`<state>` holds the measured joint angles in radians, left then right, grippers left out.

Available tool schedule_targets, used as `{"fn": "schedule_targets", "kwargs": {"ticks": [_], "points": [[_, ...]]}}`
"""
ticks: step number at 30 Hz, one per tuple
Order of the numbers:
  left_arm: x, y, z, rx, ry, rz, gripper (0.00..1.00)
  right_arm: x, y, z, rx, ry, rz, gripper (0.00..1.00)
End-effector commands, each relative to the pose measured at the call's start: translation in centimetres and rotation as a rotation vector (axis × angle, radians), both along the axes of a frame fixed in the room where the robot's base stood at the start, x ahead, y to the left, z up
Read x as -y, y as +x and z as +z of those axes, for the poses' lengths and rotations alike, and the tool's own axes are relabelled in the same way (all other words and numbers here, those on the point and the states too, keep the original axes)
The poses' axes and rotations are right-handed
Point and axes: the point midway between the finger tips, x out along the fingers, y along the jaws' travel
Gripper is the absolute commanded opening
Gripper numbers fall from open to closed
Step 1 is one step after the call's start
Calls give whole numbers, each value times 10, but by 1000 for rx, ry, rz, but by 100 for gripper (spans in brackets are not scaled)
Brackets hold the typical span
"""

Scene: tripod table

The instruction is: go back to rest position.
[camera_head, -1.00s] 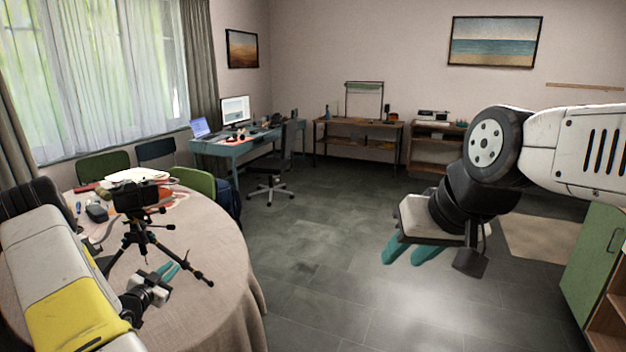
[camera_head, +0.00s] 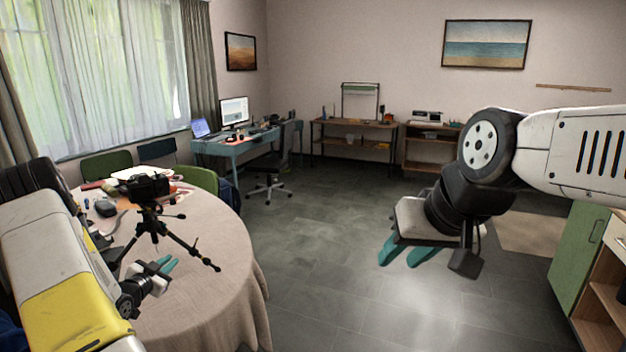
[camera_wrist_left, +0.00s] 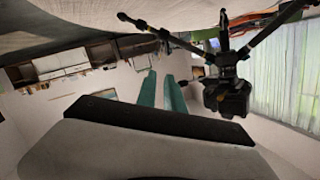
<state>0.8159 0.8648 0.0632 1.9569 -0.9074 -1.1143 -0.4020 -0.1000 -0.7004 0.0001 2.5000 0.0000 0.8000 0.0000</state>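My left gripper (camera_head: 169,266) hangs over the near part of the round table (camera_head: 205,290), just in front of the tripod (camera_head: 160,230). Its two teal fingers are a little apart with nothing between them; they also show in the left wrist view (camera_wrist_left: 162,92). The black tripod stands on the table with a dark camera (camera_head: 146,187) on top. In the left wrist view the tripod (camera_wrist_left: 228,60) appears upside down beside the fingers; I cannot tell the exact gap. My right gripper (camera_head: 408,255) is open and empty, fingers down, over bare floor at the right.
The table also holds papers (camera_head: 138,173), a dark mouse-like item (camera_head: 105,207) and other small things. Chairs stand behind it. A green cabinet (camera_head: 578,258) is at the right, near my right arm. A desk (camera_head: 225,150) and shelves are at the back. The middle floor is clear.

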Motion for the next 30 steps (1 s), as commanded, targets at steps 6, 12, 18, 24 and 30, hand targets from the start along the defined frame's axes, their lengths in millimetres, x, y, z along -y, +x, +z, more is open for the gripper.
{"fn": "schedule_targets", "kwargs": {"ticks": [6, 12, 18, 24, 30], "points": [[11, 13, 34, -68, 25, 19, 12, 0, 0, 0, -1, 0, 0, 36], [30, 20, 81, -160, 39, 63, 12, 0, 0, 0, -1, 0, 0, 36], [72, 4, 156, -288, 22, 145, 12, 0, 0, 0, -1, 0, 0, 36], [130, -52, 222, -421, -68, 231, 12, 0, 0, 0, -1, 0, 0, 36], [195, -141, 263, -560, -211, 271, 12, 0, 0, 0, -1, 0, 0, 36]]}}
